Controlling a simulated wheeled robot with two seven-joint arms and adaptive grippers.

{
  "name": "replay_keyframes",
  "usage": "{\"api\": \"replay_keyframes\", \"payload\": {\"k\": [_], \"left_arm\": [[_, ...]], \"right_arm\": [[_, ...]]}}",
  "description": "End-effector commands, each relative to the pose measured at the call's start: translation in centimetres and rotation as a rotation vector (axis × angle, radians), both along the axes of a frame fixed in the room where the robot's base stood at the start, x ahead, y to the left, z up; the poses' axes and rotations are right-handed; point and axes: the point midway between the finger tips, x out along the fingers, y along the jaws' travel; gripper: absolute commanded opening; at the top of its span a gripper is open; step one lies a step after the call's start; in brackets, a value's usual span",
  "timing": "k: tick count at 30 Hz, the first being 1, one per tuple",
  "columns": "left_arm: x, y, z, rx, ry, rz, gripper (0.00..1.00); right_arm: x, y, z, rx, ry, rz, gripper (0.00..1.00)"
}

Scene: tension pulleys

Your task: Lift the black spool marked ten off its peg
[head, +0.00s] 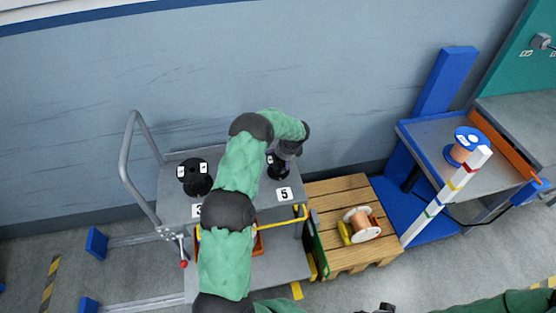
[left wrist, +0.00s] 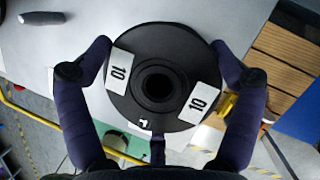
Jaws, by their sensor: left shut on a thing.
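The black spool marked 10 (left wrist: 128,97) fills the middle of the left wrist view, with two white "10" labels on its flange and a dark centre hole. In the head view the spool (head: 278,170) shows partly under my left wrist, above the grey cart top near the "5" label. My left gripper (left wrist: 160,78) is shut on the spool, one dark finger on each side of it. No peg shows in the hole, and I cannot tell how high the spool is. A dark part at the head view's bottom edge may be my right gripper (head: 386,308); its fingers are unclear.
Another black spool (head: 195,180) stands on the cart top (head: 172,207) at left, by the cart's grey handle (head: 126,160). A wooden pallet (head: 335,197) with a copper wire spool (head: 361,224) is at right. Beyond it is a blue-framed stand (head: 424,146).

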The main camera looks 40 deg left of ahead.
Motion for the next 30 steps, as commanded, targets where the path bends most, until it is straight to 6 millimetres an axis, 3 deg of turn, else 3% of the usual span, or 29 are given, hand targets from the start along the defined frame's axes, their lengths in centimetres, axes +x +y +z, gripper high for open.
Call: {"api": "replay_keyframes", "payload": {"k": [30], "left_arm": [[0.0,0.0,1.9,0.0,0.0,0.0,0.55]], "right_arm": [[0.0,0.0,1.2,0.0,0.0,0.0,0.43]]}}
